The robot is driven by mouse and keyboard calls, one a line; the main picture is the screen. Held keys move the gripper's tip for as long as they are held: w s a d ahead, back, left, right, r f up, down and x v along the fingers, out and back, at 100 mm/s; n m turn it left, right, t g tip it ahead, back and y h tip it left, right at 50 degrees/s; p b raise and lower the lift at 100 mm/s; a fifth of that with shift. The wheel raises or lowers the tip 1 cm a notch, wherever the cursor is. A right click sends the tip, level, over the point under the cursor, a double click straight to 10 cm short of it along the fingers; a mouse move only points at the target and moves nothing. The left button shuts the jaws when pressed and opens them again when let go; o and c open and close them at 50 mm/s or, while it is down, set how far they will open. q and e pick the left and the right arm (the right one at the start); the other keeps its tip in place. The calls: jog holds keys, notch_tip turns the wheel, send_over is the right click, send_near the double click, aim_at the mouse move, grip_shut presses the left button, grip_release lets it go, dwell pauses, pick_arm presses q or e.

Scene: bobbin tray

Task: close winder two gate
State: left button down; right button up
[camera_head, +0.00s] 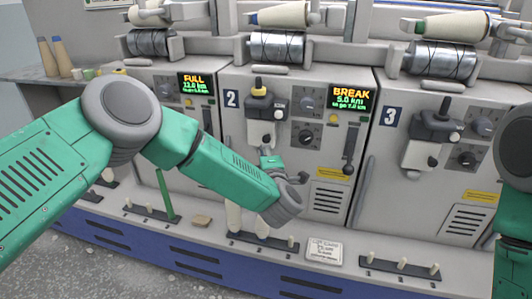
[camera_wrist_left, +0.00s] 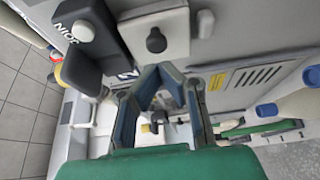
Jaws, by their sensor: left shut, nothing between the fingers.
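Winder two (camera_head: 235,135) is the middle grey machine, with a "2" plate and a screen (camera_head: 350,98) reading BREAK. A dark lever (camera_head: 350,150) stands in a slot to the right. I cannot tell which part is the gate. My left gripper (camera_head: 280,166) is just below the joiner unit, in front of the panel. In the left wrist view its fingers (camera_wrist_left: 160,75) are together and empty, near a pale block with a black button (camera_wrist_left: 156,40). My right gripper is out of view.
Winder one, reading FULL, stands to the left and winder three (camera_head: 393,115) to the right. Below runs a ledge with pegs, pale bobbins (camera_head: 234,217) and a small card (camera_head: 324,250). My right arm shows at the right edge.

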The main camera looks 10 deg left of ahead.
pick_arm(q)
jog(key=s+d+p, duration=0.2)
jog(key=s+d, duration=0.4)
jog(key=s, duration=0.2)
jog(key=s+a+f+m+g+h+p, duration=0.35)
jog(key=s+f+m+g+h, duration=0.35)
jog(key=s+f+m, duration=0.75)
jog(key=s+a+f+m+g, duration=0.1)
jog(key=s+a+m+g, duration=0.3)
jog(key=s+a, duration=0.5)
jog(key=s+a+f+m+g+y+p, duration=0.1)
jog(key=s+a+m+g, duration=0.3)
jog(key=s+a, duration=0.5)
jog(key=s+f+g, duration=0.1)
jog(key=s, duration=0.7)
jog(key=shift+s+a, duration=0.15)
jog(key=shift+s, duration=0.2)
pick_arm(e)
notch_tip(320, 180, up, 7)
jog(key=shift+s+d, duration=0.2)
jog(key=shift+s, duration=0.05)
pick_arm(q)
jog(key=shift+f, duration=0.1)
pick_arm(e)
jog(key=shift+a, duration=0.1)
